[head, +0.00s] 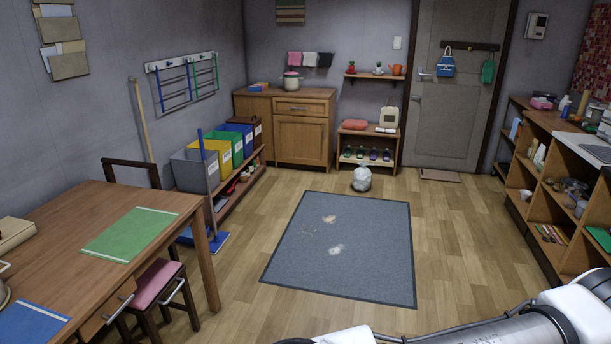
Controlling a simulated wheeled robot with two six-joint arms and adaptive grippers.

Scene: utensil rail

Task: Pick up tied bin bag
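A tied bin bag (361,179), whitish and knotted at the top, stands upright on the wooden floor in front of the low shoe shelf, just beyond the far edge of the grey-blue mat. It is far from me across the room. Part of one of my white arms shows at the bottom right edge, but no gripper fingers are visible. My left gripper and my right gripper are both out of view.
The grey-blue mat (366,245) with pale spots lies mid-floor. A table (163,197) and a pink-seated stool (157,283) stand left, a blue broom (207,190) by the bins. Shelving (517,180) lines the right. Floor (450,240) right of the mat is clear.

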